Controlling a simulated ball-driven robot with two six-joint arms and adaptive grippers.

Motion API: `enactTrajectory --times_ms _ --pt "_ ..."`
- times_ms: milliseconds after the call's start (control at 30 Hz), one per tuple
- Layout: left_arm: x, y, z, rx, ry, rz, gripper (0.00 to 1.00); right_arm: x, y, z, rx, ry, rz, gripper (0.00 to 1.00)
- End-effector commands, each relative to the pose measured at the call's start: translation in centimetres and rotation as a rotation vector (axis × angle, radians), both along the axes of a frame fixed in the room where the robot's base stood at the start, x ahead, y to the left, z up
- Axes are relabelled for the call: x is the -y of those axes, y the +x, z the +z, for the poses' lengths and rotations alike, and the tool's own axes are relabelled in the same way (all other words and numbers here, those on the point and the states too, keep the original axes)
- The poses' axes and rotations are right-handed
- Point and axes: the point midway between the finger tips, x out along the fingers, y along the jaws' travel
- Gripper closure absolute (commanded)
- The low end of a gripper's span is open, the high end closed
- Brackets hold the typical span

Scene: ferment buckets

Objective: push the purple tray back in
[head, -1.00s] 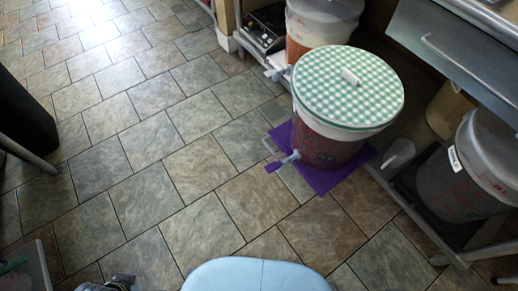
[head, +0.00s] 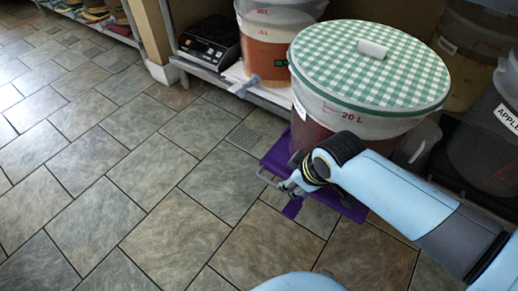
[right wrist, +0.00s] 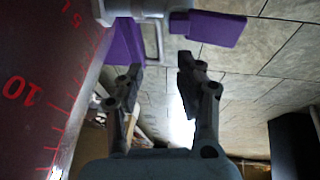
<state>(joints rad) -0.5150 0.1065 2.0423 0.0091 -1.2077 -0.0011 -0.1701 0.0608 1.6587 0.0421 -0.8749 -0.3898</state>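The purple tray (head: 275,157) juts out from the low shelf at the right of the head view, under a bucket (head: 345,115) with a green checked lid. A thin metal handle (head: 265,176) is at its front. The bucket's tap has a purple lever (head: 292,208). My right gripper (head: 288,187) is at the tray's front, near the handle and tap. In the right wrist view its fingers (right wrist: 160,68) are apart and empty, with the tray (right wrist: 125,45), handle (right wrist: 158,40) and lever (right wrist: 215,28) just beyond them. Contact is unclear. My left gripper is out of view.
A bucket of orange liquid (head: 280,50) and a black scale (head: 207,40) stand on the shelf behind. A grey bucket labelled APPLE (head: 490,150) is at the right. The tiled floor (head: 130,180) at left is clear.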

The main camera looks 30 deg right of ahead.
Motion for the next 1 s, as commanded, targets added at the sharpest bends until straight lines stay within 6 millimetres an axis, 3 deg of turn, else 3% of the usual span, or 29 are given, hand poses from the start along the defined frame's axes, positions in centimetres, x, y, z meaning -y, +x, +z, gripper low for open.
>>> enactTrajectory --times_ms 167,333,667,1000 --pt "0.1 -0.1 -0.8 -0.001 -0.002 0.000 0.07 -0.3 1.6 -1.3 0.026 -0.007 0.031 0.64" --pt "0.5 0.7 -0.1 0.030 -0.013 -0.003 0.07 -0.3 2.4 -3.0 0.030 -0.008 0.037 0.64" --pt "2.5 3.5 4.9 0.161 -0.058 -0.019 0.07 -0.3 5.0 -9.4 0.026 -0.008 0.037 0.64" --pt "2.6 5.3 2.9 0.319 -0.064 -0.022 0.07 -0.3 6.2 -11.0 0.030 -0.008 0.037 0.64"
